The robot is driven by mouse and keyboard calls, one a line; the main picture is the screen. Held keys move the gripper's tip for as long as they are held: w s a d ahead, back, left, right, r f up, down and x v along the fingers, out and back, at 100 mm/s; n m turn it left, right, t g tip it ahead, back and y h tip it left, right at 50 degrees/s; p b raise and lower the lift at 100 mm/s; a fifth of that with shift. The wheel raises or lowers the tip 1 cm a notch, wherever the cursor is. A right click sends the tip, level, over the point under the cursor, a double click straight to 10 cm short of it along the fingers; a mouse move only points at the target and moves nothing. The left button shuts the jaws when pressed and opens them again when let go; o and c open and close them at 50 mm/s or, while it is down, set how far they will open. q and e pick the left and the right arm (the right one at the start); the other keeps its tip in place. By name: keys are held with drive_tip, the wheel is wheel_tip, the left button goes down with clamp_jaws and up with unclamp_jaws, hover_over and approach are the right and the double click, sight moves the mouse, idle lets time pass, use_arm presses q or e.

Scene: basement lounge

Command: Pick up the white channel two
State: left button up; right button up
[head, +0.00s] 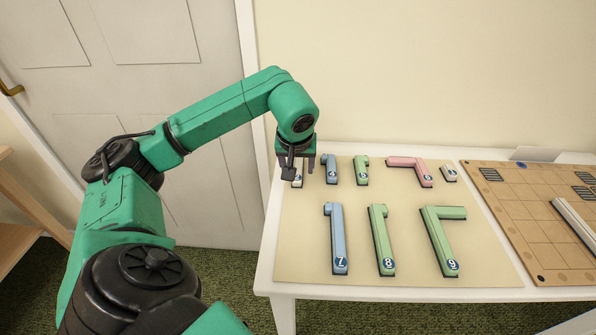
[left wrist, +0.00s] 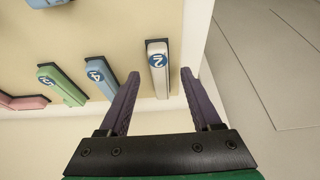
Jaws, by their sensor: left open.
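The white channel two (left wrist: 159,82) is a short white bar with a blue round label marked 2. In the left wrist view it lies on the mat, between the two purple fingers of my left gripper (left wrist: 160,74), with gaps on both sides. In the head view only part of the white channel (head: 299,181) shows at the mat's upper left, mostly behind my left gripper (head: 299,171). The gripper points down over it and is open and empty. Whether the fingertips are level with the channel I cannot tell. My right gripper is not in view.
A blue channel (head: 331,170) lies just right of the white one, then a green (head: 361,171) and a pink one (head: 411,167). Longer blue and green channels lie nearer on the beige mat (head: 300,262). A brown board (head: 520,235) is at right. A door stands behind at left.

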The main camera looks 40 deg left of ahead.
use_arm(q)
drive_tip(key=shift+x, duration=0.85)
drive_tip(key=shift+w+f, duration=0.1)
drive_tip(key=shift+f, duration=0.05)
clamp_jaws()
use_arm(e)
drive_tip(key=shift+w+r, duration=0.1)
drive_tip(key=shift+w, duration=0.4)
